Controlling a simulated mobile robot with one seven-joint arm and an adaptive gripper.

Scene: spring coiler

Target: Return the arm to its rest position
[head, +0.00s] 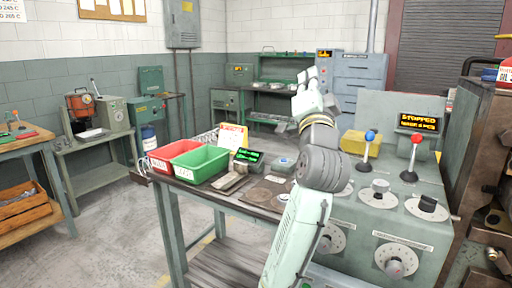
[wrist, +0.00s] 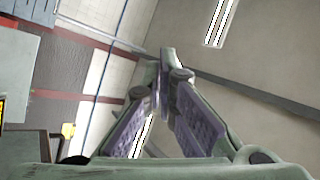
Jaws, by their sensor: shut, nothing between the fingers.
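My gripper (head: 306,82) is raised above the workbench in the head view, at the end of my arm, which reaches up from the bottom of the picture. Its fingers point upward and touch nothing. In the wrist view the two purple-padded fingers of my gripper (wrist: 165,58) come together at their tips, shut and empty. Behind them are the ceiling, a light strip (wrist: 220,20) and the wall, seen tilted. My arm hides part of the bench and the machine's left side.
The green machine (head: 440,205) with dials, a blue-knobbed lever (head: 369,137), a red-knobbed lever (head: 416,140) and a display reading STOPPED (head: 419,122) stands right of my arm. A red bin (head: 166,160) and a green bin (head: 201,164) sit on the bench, left. Air around the gripper looks clear.

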